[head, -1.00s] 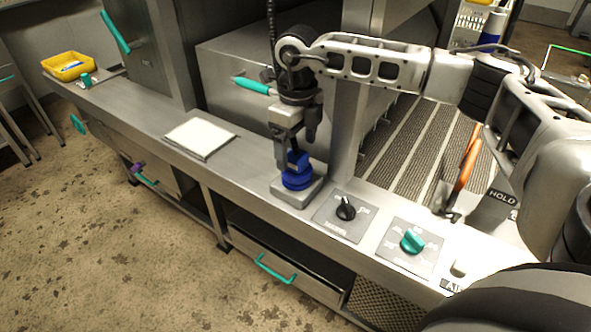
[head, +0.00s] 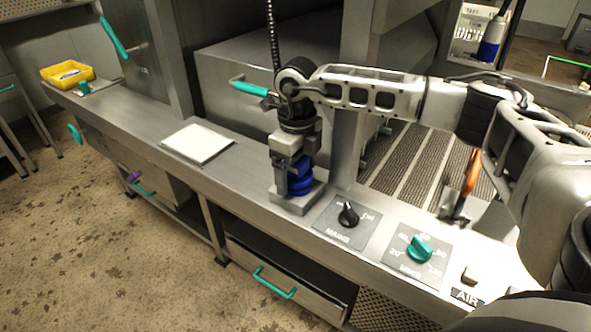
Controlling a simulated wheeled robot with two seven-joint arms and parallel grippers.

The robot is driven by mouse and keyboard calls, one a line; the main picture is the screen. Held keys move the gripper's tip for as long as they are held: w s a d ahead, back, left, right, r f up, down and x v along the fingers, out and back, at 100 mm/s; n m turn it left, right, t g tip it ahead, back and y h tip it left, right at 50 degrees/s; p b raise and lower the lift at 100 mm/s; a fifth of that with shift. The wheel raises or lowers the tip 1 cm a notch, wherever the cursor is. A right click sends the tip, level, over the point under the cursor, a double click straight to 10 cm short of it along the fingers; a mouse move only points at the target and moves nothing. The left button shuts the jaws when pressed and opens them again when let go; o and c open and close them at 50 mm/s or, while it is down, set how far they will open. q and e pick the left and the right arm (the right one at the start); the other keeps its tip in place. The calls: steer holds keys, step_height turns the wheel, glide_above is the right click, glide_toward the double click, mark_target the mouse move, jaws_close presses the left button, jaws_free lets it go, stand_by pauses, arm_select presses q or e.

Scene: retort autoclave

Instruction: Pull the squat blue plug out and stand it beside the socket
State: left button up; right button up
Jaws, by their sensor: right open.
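The squat blue plug (head: 300,187) sits upright in its grey square socket block (head: 291,205) on the steel ledge. My right gripper (head: 294,173) points down over the plug, with its fingers beside the plug's upper part. It is open; I cannot tell whether a finger touches the plug. The fingers hide part of the plug's top. My left gripper is not in view.
A panel with a black MAINS knob (head: 347,214) and one with a teal knob (head: 419,248) lie right of the socket. A white plate (head: 198,143) lies to the left, with bare ledge (head: 240,172) between. A yellow tray (head: 67,76) is far left.

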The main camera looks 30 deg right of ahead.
stand_by(0.7)
steer(key=c, duration=1.3)
steer(key=shift+r, duration=0.1)
steer(key=shift+r, duration=0.1)
steer(key=shift+r+p, duration=2.2)
steer(key=shift+r, duration=0.65)
